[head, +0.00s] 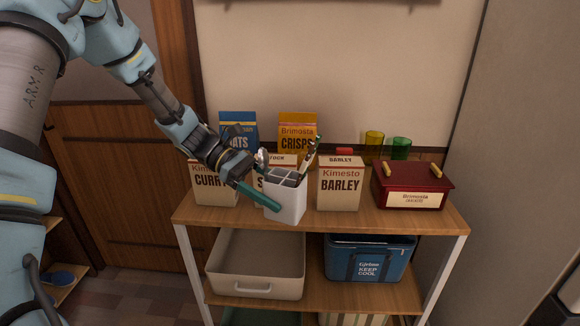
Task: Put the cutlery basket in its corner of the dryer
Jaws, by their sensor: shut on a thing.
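The cutlery basket (287,204) is a white, upright cup with a dark divided top, in the middle of the head view. Several pieces of cutlery stick up from it, including a green-handled one. My gripper (277,197) reaches in from the upper left and is shut on the basket. One long teal finger lies across the basket's near left side; the other finger is hidden. The basket is at the front of the shelf top, in front of the boxes. I cannot tell whether its bottom touches the wood. The dryer is not in view.
Boxes stand close behind and beside the basket, including the barley box (340,185) and the curry box (212,187). A dark red box (411,186) and two coloured glasses are at the right. Below are a beige bin (255,287) and a blue cooler (369,258).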

